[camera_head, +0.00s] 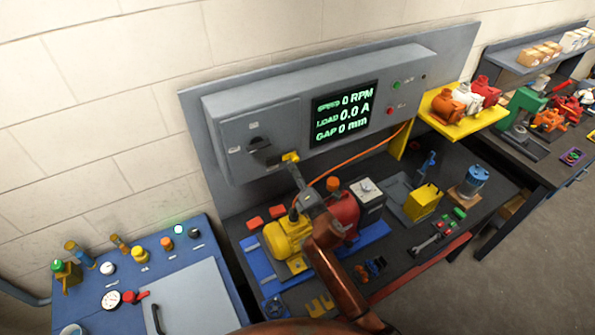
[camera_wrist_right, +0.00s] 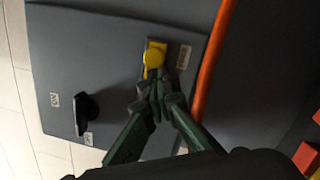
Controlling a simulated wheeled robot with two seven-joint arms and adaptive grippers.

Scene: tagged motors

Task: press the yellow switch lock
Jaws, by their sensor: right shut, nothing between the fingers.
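The yellow switch lock (camera_head: 290,157) sits on the lower right part of the grey cabinet front, left of the display. In the right wrist view the yellow switch lock (camera_wrist_right: 153,58) shows a round yellow knob on a yellow plate. My right gripper (camera_head: 292,168) is shut and empty, its tips just below the lock. In the right wrist view the closed fingertips (camera_wrist_right: 155,88) lie close under the lock's lower edge; whether they touch it I cannot tell. My left gripper is not in view.
A black rotary handle (camera_head: 259,144) is left of the lock. An orange cable (camera_head: 350,161) runs close on its right. Below my arm stand a yellow motor (camera_head: 284,238) and a red motor (camera_head: 343,212) on the crowded bench. The display (camera_head: 343,114) reads zeros.

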